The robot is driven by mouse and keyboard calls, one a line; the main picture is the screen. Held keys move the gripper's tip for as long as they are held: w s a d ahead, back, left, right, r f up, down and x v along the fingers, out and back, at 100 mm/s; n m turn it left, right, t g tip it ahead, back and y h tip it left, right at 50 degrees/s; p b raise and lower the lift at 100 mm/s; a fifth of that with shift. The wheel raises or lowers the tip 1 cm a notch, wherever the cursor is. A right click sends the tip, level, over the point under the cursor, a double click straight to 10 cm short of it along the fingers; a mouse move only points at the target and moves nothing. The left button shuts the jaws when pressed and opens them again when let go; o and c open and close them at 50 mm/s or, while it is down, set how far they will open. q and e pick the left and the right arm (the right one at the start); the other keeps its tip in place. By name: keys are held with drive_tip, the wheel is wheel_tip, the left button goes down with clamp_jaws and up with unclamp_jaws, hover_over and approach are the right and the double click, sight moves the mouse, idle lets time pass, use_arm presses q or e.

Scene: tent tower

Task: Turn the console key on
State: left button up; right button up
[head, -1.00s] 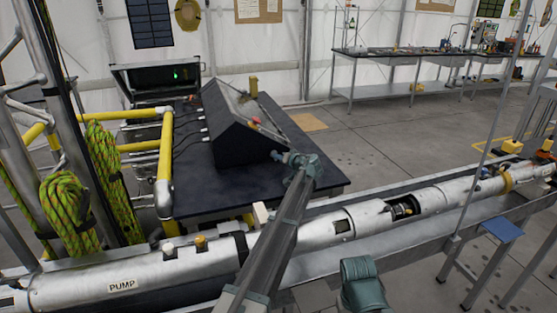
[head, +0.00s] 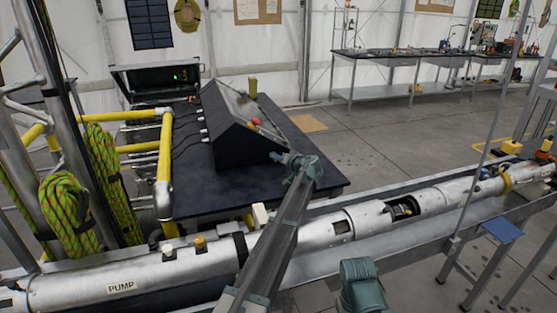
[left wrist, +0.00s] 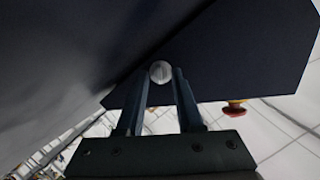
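The black slope-topped console (head: 230,130) stands on a dark table in the head view. In the left wrist view its dark panel (left wrist: 225,55) fills the upper part. A small pale round knob (left wrist: 160,71), perhaps the key, lies against this panel. My left gripper (head: 283,158) is at the console's right end in the head view. In the left wrist view the left gripper's fingertips (left wrist: 162,78) stand apart, one on each side of the knob. I cannot tell whether they press on it.
A red button (head: 255,122) and a yellow block (head: 253,88) are on the console. The button also shows in the left wrist view (left wrist: 235,108). A long silver pipe (head: 100,287) marked PUMP runs across the front. Yellow rails (head: 164,150) stand left of the console.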

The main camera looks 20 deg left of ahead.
use_arm(q)
drive_tip(key=p+v, duration=0.4)
drive_tip(key=v, duration=0.9)
drive_tip(key=shift+s+d+r, duration=0.15)
drive_tip(key=shift+s+d, duration=0.05)
drive_tip(key=shift+s, duration=0.15)
